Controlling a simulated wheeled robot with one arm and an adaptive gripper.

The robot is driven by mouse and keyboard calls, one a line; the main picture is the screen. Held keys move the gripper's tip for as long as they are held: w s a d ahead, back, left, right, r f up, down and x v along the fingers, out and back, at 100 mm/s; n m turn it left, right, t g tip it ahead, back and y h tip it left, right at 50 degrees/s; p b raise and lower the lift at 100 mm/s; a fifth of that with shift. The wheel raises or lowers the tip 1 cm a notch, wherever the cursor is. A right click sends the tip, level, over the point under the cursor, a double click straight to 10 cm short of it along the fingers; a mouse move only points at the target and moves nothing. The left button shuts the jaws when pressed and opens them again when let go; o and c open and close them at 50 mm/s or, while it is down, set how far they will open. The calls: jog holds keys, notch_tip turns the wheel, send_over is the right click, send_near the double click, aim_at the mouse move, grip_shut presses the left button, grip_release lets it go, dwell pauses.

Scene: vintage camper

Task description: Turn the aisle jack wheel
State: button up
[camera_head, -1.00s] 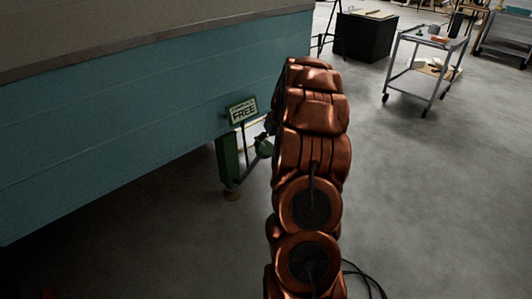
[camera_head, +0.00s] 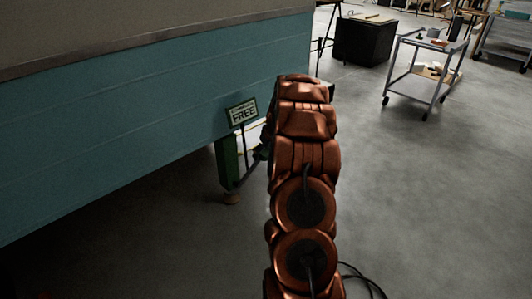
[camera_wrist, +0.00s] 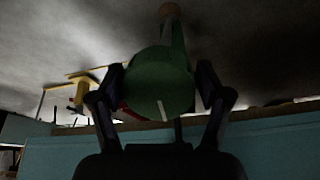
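The jack wheel (camera_wrist: 158,88) is a dark green round piece with a pale mark, in the middle of the wrist view. My gripper (camera_wrist: 160,72) has its two dark fingers spread, one on each side of the wheel. I cannot tell whether the fingers touch its rim. In the head view the green jack leg (camera_head: 227,164) stands under the teal camper side, beside a "FREE" sign (camera_head: 242,111). There my copper arm hides my gripper and most of the wheel.
The teal camper side (camera_head: 130,130) fills the left of the head view. A grey cart (camera_head: 420,80) with tools and a black box (camera_head: 365,38) stand at the back right. The concrete floor right of my arm is mostly clear.

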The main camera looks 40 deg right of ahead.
jog(key=c, duration=0.5)
jog(key=shift+d, duration=0.15)
jog(key=shift+c, duration=0.7)
jog(key=shift+r, duration=0.1)
jog(key=shift+p, duration=0.45)
jog(key=m+p, duration=0.1)
jog(key=p, duration=0.1)
jog(key=m+p, duration=0.1)
jog(key=p, duration=0.1)
jog(key=shift+a+r, duration=0.2)
jog(key=shift+r, duration=0.1)
jog(key=m+y+p, duration=0.1)
jog(key=m+p, duration=0.2)
jog(key=shift+a+f+m+p, duration=0.1)
jog(key=shift+m+p, duration=0.2)
jog(key=shift+p, duration=0.1)
jog(key=shift+w+f+m+p, duration=0.1)
jog(key=shift+m+p, duration=0.95)
jog(key=shift+m, duration=0.05)
jog(key=shift+f, duration=0.1)
